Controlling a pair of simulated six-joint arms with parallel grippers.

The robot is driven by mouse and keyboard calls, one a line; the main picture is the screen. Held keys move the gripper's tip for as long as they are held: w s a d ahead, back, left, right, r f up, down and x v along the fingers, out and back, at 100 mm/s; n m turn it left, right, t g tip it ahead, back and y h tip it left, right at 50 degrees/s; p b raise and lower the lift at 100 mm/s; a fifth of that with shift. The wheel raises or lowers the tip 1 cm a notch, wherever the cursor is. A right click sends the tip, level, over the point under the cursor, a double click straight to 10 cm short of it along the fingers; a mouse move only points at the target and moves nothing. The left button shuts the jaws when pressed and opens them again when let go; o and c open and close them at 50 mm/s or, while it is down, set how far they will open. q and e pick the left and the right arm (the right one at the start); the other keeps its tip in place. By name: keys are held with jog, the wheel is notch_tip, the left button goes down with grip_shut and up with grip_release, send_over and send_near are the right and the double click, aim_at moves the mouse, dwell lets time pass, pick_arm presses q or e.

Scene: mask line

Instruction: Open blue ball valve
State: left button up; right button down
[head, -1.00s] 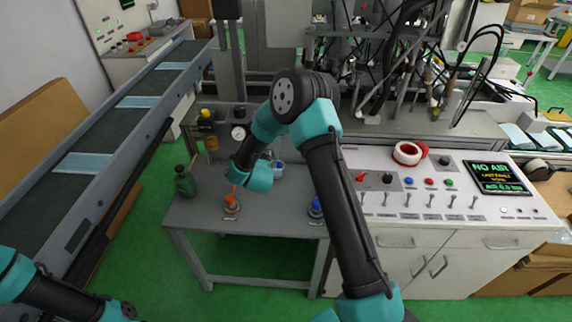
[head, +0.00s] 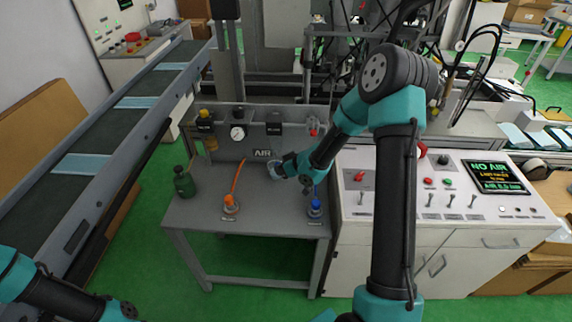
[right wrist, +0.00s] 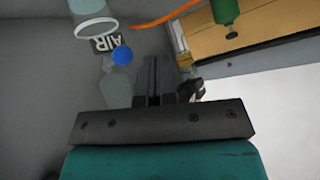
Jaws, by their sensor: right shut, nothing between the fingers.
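A round blue knob (right wrist: 122,55) shows in the right wrist view beside the AIR label, near a clear rounded part. My right gripper (right wrist: 158,62) is shut and empty, its dark fingers to the right of this knob with a visible gap in the picture. In the head view the right gripper (head: 281,170) is over the area just below the AIR label and hides most of the knob there. A second blue-topped fitting (head: 315,207) stands upright on the grey bench, right of an orange-topped one (head: 230,203). I cannot tell from its shape which blue part is the valve.
The grey bench (head: 262,223) also holds a green bottle (head: 184,182) at its left end. An orange hose (head: 238,176) rises behind the orange fitting. The white control panel with switches adjoins on the right; its display (head: 497,177) reads NO AIR.

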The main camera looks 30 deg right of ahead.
jog(key=s+d+r+n, duration=0.3)
jog(key=s+d+r, duration=0.3)
jog(key=d, duration=0.4)
jog(key=shift+s+d+t+y, duration=0.15)
jog(key=shift+s+t+y, duration=0.05)
jog(key=shift+t+y, duration=0.2)
jog(key=shift+w+f, duration=0.1)
jog(key=x, duration=1.3)
jog(key=shift+w+a+f, duration=0.25)
jog(key=shift+w+a, duration=0.25)
jog(key=shift+a, duration=0.8)
jog(key=shift+d, duration=0.15)
jog(key=shift+s+d, duration=0.1)
jog(key=shift+d, duration=0.5)
